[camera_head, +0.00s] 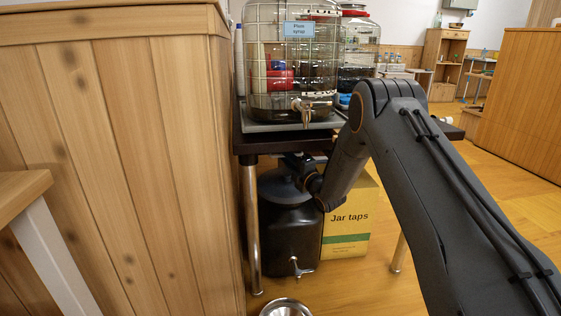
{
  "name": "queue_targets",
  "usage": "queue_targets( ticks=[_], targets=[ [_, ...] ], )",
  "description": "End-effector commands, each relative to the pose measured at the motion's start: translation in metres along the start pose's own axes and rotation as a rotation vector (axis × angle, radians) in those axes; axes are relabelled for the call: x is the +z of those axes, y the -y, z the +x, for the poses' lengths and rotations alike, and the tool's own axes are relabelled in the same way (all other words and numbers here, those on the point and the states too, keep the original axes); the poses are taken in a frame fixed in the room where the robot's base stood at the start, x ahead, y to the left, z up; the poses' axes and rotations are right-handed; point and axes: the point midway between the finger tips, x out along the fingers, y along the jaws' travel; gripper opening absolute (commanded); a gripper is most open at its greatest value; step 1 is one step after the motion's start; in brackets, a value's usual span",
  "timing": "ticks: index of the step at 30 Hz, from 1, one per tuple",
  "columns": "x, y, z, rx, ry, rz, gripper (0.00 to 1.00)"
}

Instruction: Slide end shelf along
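A dark-topped stand on metal legs (252,230) is in the middle of the head view, and its dark top (262,144) looks like the end shelf. A large glass jar with a tap, labelled "Plum syrup" (299,30), stands on a grey tray (262,127) on it. My arm comes in from the lower right and bends down at the stand's front edge. My gripper (297,161) is just under the front edge, small and dark against the shadow. I cannot tell whether it touches the stand or whether its fingers are open.
A black tapped jar (290,235) and a yellow "Jar taps" box (347,225) stand under the top. A metal bowl (286,308) is on the floor in front. A wooden cabinet (130,150) closes off the left. Open floor (500,215) lies to the right.

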Motion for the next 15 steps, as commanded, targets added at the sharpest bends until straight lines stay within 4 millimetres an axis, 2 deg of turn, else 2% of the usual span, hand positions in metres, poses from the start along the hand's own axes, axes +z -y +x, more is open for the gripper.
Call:
queue_targets(
  ticks=[1,5,6,7,15],
  targets=[
    [0.0022,-0.0127,0.0064,0.022,0.001,-0.008,0.0],
    [0.0021,-0.0126,0.0065,0.022,0.002,-0.008,0.0],
    [0.0021,-0.0127,0.0065,0.022,0.002,-0.008,0.21],
    [0.0021,-0.0128,0.0067,0.022,0.002,-0.008,0.26],
    [0.003,-0.0089,0.0045,0.016,0.003,-0.006,0.28]
  ],
)
